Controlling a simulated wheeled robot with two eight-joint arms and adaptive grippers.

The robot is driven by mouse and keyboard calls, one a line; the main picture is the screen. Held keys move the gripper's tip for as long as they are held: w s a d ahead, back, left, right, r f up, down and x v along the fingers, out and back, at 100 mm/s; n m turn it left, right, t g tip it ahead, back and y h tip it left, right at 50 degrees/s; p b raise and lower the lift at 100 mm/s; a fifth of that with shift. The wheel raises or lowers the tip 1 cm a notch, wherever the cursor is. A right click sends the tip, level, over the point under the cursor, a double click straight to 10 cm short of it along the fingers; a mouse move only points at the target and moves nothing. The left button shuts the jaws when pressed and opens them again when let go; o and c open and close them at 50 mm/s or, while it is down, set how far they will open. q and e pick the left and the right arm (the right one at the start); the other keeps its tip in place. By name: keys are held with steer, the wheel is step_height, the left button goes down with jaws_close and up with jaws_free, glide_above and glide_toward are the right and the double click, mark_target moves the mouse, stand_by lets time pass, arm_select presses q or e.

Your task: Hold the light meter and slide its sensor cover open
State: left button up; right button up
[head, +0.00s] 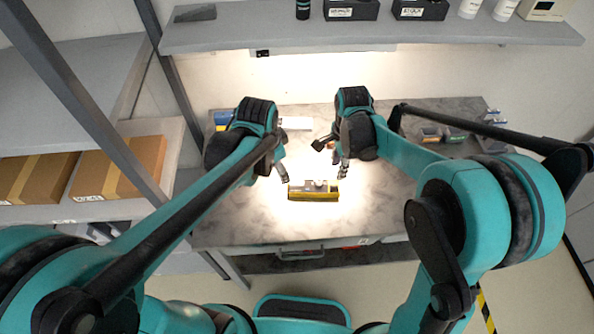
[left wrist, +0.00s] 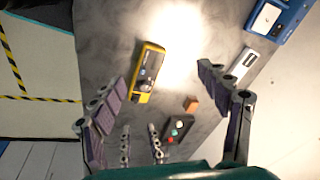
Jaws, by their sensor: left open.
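The light meter (head: 300,195) is a yellow-edged device with a dark face, lying on the grey worktop. A small pale part shows on its upper face; whether that is the sensor cover, open or closed, is too small to tell. The meter also shows in the left wrist view (left wrist: 148,72), between my left gripper's spread fingers and beyond them. My left gripper (head: 276,172) is open, just above and left of the meter in the head view, apart from it. My right gripper (head: 332,158) has spread fingers with nothing between them, above the meter's right end in the head view.
In the left wrist view an orange block (left wrist: 192,103), a black box with coloured buttons (left wrist: 180,128), a white item (left wrist: 247,62) and a blue device (left wrist: 275,18) lie nearby. A shelf (head: 380,33) hangs behind. Cardboard boxes (head: 115,170) stand left. The worktop around the meter is clear.

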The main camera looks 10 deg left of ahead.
mark_target(297, 185)
arm_select(q)
steer(key=w+d+f+m+g, duration=0.1)
steer(key=f+m, duration=0.1)
steer(key=f, duration=0.1)
steer(key=w+d+f+m+g, duration=0.1)
steer(key=w+d+f+m, duration=0.1)
steer(key=f, duration=0.1)
steer(key=w+d+f+m, duration=0.2)
steer(key=f, duration=0.2)
steer(key=shift+d+g, duration=0.15)
steer(key=shift+g, duration=0.25)
steer(key=shift+m, duration=0.3)
steer(key=shift+f, duration=3.9)
